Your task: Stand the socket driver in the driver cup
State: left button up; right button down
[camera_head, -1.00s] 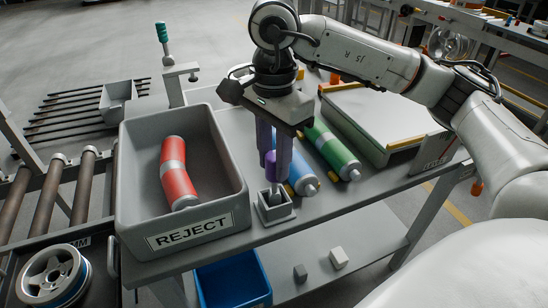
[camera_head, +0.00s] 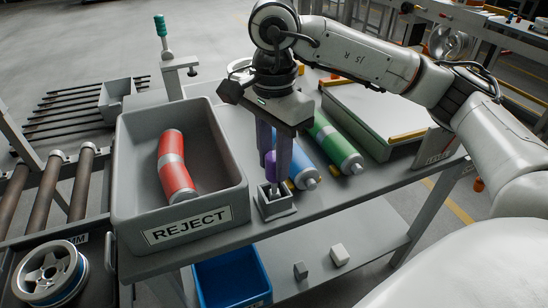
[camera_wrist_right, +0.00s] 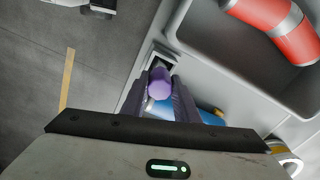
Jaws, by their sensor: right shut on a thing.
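The socket driver (camera_head: 270,163) has a purple handle and a grey shaft. It is held upright, with its lower end inside the mouth of the driver cup. The driver cup (camera_head: 277,208) is a small square grey holder at the table's front edge, right of the reject bin. My right gripper (camera_head: 279,170) points down over the cup and is shut on the driver's handle. The purple handle (camera_wrist_right: 159,80) also shows between the fingers in the right wrist view, with the cup (camera_wrist_right: 161,62) just beyond it. Whether the tip touches the cup floor is hidden. My left gripper is not in view.
The grey reject bin (camera_head: 232,190) holds a red canister (camera_head: 173,160) and stands close left of the cup. A blue canister (camera_head: 304,176) and a green canister (camera_head: 335,146) lie just behind and right of it. A blue crate (camera_head: 231,278) sits below the table.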

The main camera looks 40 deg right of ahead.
jog(key=shift+f, duration=0.15)
jog(key=c, duration=1.3)
grip_release()
jog(key=shift+r, duration=0.3)
notch_tip(320, 180, up, 10)
jog(key=shift+f+p, duration=0.1)
jog(key=shift+p, duration=0.85)
